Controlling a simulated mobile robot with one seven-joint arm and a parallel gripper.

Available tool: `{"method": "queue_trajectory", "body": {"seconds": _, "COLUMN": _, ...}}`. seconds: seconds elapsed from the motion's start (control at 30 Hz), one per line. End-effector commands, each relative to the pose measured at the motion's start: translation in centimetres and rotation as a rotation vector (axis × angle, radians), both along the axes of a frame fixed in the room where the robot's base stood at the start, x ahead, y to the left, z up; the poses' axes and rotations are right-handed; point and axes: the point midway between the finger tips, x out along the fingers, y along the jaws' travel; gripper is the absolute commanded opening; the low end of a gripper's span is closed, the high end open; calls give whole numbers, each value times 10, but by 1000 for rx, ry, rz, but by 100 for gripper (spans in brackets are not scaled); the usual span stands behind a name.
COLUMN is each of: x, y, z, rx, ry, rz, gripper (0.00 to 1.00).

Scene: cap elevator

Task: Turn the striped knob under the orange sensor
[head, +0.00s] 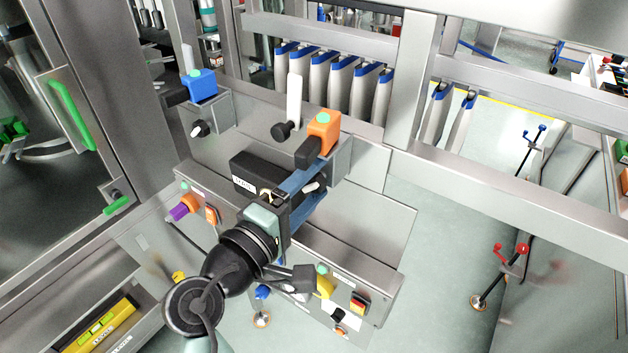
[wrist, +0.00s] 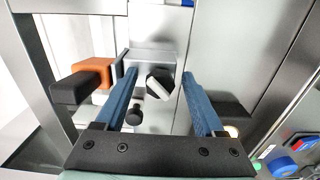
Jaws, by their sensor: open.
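The orange sensor (head: 325,124) with its black front block sits on a grey metal bracket in the head view. It is at the left in the wrist view (wrist: 92,72). The striped knob, black with a white bar, shows between my fingers in the wrist view (wrist: 161,84), its bar tilted. In the head view only a pale bit of the knob (head: 311,187) shows beside my blue fingers. My gripper (head: 316,172) is open, with one finger on each side of the knob in the wrist view (wrist: 160,74). I see gaps between fingers and knob; depth is unclear.
A blue sensor (head: 201,85) with a similar knob (head: 200,128) below it stands at the left. A black round knob (head: 284,131) with a white upright bar is behind. A black labelled box (head: 258,175) is close to my gripper. A control panel (head: 374,283) lies below.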

Motion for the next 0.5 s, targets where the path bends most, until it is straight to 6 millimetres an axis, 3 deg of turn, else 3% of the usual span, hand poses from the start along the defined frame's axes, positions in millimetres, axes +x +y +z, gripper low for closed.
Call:
{"method": "queue_trajectory", "body": {"seconds": 0.17, "x": -13, "y": 11, "z": -2, "rx": 0, "ry": -1, "rz": 5, "gripper": 71}}
{"method": "queue_trajectory", "body": {"seconds": 0.5, "x": -73, "y": 55, "z": -3, "rx": 2, "ry": -1, "rz": 6, "gripper": 71}}
